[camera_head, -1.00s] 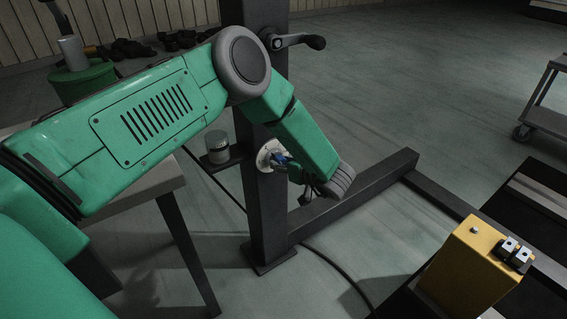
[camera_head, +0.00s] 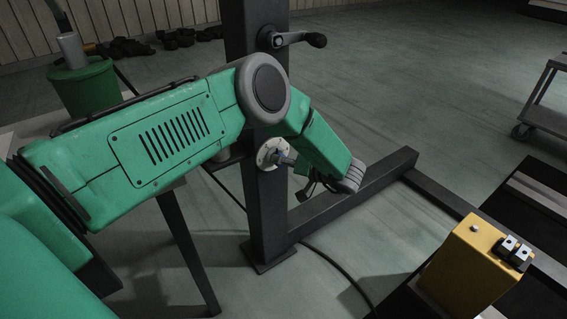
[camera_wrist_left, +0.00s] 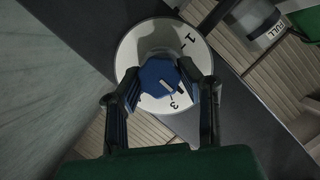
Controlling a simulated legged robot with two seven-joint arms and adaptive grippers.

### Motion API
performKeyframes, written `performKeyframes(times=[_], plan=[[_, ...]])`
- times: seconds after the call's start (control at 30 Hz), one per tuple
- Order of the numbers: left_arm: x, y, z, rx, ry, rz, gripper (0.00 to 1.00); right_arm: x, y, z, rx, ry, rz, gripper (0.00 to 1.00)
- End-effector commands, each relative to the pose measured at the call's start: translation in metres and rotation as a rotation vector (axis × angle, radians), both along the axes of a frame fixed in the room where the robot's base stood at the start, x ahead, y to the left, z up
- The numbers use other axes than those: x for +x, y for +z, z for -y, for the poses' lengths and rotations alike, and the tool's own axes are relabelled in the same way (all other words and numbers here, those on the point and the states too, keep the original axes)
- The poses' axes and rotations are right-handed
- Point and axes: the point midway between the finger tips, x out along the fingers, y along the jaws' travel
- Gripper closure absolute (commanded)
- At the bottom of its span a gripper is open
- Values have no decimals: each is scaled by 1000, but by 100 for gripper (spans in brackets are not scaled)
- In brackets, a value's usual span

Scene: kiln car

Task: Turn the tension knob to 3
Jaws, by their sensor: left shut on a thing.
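The tension knob (camera_wrist_left: 157,80) is blue with a short white pointer mark, seen in the left wrist view. It sits on a round white dial (camera_wrist_left: 134,52) with black figures; a 1 and a 3 show. The pointer mark slants toward the lower right, roughly at the 3; exact alignment is hard to tell. My left gripper (camera_wrist_left: 160,76) is shut on the knob, one finger on each side. In the head view the dial (camera_head: 267,152) is on the dark post, and my left gripper (camera_head: 288,160) reaches it from the right. My right gripper is out of view.
The dark upright post (camera_head: 266,220) carries a crank handle (camera_head: 297,40) above the dial. A yellow box (camera_head: 468,268) stands at lower right, a green bucket (camera_head: 86,88) at upper left. A jar marked FULL (camera_wrist_left: 254,18) shows in the wrist view.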

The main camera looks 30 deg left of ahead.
Motion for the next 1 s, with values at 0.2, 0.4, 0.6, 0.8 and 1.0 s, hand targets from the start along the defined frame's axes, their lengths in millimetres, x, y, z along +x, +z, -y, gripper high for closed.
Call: performKeyframes(times=[0.2,0.4,0.6,0.8,1.0], plan=[[4,-2,-2,76,-3,-167,97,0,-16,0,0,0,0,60],[4,-2,-2,131,-2,-300,97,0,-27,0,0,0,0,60],[4,-2,-2,167,-4,-393,97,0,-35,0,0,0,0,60],[4,-1,-2,186,-4,-440,97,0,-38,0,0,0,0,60],[4,-1,-2,192,-4,-454,97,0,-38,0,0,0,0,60]])
